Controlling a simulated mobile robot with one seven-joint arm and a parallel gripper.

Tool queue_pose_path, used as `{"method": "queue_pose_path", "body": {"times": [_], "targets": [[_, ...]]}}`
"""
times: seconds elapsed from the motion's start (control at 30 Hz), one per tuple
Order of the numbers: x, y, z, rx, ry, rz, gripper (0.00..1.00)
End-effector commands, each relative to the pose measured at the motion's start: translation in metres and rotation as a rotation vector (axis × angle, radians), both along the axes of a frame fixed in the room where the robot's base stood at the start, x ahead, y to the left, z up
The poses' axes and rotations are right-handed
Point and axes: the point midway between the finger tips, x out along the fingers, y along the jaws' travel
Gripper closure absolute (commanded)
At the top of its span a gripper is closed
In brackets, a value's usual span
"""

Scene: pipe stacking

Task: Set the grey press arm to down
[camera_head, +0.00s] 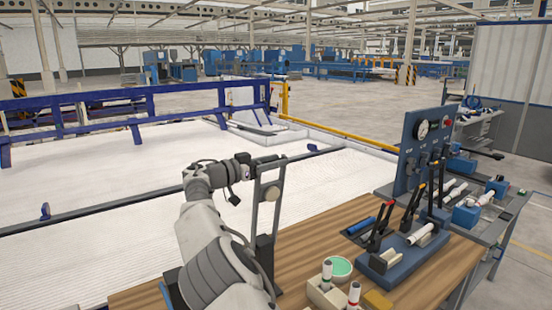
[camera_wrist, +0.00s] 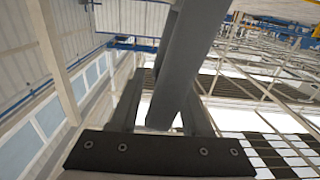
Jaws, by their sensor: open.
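The grey press arm (camera_head: 266,215) stands about upright near the left part of the wooden bench, with a round beige disc on its upper part. Its foot sits by a dark base partly hidden behind my arm. My gripper (camera_head: 254,166) is at its upper end, pointing right. In the wrist view a thick grey bar (camera_wrist: 184,65), seemingly the press arm, runs down from the top between the fingers of my gripper (camera_wrist: 165,75). The fingers are open. I cannot tell whether either finger touches the bar.
A blue fixture (camera_head: 390,262) with dark levers and a pipe stands on the wooden bench (camera_head: 330,225). A gauge panel (camera_head: 425,140) rises behind it. A green-topped round part (camera_head: 340,266) and a beige block (camera_head: 325,292) with red-and-white pieces are at the front.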

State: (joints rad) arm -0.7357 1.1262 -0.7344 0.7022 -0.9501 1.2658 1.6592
Motion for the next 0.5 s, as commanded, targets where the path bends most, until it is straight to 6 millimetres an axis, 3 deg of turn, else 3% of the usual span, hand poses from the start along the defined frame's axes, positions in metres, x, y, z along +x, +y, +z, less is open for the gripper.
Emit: {"method": "queue_pose_path", "body": {"times": [0.37, 0.5], "targets": [[0.0040, -0.0056, -0.0002, 0.001, -0.001, 0.001, 0.53], [0.0039, -0.0056, -0.0001, 0.001, -0.001, 0.001, 0.77]]}}
